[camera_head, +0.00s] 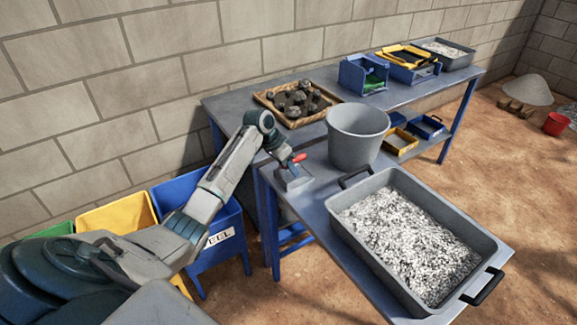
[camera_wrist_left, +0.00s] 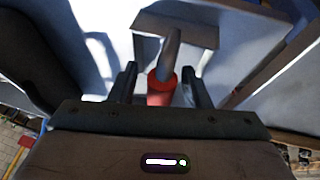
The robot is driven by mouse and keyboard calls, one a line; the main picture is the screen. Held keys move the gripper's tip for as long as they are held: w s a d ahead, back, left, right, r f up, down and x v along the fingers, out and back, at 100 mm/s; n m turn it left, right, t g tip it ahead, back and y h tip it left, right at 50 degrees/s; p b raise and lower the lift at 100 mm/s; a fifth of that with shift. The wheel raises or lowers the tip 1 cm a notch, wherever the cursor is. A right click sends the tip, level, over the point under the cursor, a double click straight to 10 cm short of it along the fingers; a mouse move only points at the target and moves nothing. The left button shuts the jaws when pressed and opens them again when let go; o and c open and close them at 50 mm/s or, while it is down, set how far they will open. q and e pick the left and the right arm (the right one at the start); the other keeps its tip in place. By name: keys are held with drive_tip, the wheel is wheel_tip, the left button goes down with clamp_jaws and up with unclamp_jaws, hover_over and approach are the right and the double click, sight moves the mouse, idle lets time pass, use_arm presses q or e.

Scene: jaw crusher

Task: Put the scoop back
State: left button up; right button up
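The scoop (camera_head: 295,182) has a grey metal pan and a red handle. In the head view it is at the far left corner of the near blue table (camera_head: 325,205), seemingly resting on it. My left gripper (camera_head: 287,160) is at the scoop's handle. In the left wrist view the red handle (camera_wrist_left: 160,88) lies between the two dark fingertips (camera_wrist_left: 160,80), with a gap showing on each side. The gripper is open and does not appear to grip the handle. My right gripper is not in view.
A grey tray of pale gravel (camera_head: 410,240) fills much of the near table. A grey bucket (camera_head: 357,138) stands behind the scoop. A wooden tray of dark rocks (camera_head: 297,103) is on the back table. Blue (camera_head: 215,235) and yellow (camera_head: 118,215) bins stand below my left arm.

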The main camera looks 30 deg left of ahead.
use_arm(q)
drive_tip(key=shift+r, duration=0.1)
drive_tip(key=shift+a+r, duration=0.1)
drive_tip(key=shift+r, duration=0.1)
drive_tip(key=b+v, duration=0.2)
drive_tip(key=v, duration=0.9)
drive_tip(key=shift+r, duration=0.3)
drive_tip(key=shift+s+a, duration=0.1)
drive_tip(key=shift+s, duration=0.1)
